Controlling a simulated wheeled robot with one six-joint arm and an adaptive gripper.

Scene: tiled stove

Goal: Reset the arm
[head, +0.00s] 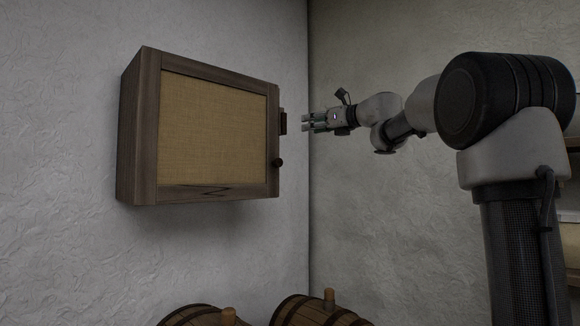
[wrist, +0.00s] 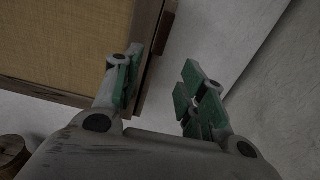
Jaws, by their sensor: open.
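My gripper (head: 306,121) is open and empty in the head view, raised to the right of a wooden wall cabinet and pointing left at its right edge. In the wrist view its two green-padded fingers (wrist: 158,92) stand apart with nothing between them. My arm reaches in from the right of the head view. The cabinet (head: 150,120) hangs on the wall with its woven-panel door (head: 215,125) shut. A dark latch or handle piece (head: 283,123) and a round knob (head: 278,162) sit at the door's right edge.
A wall corner runs just behind my gripper. Shelves (head: 572,144) show at the far right. The space between cabinet and barrels is clear.

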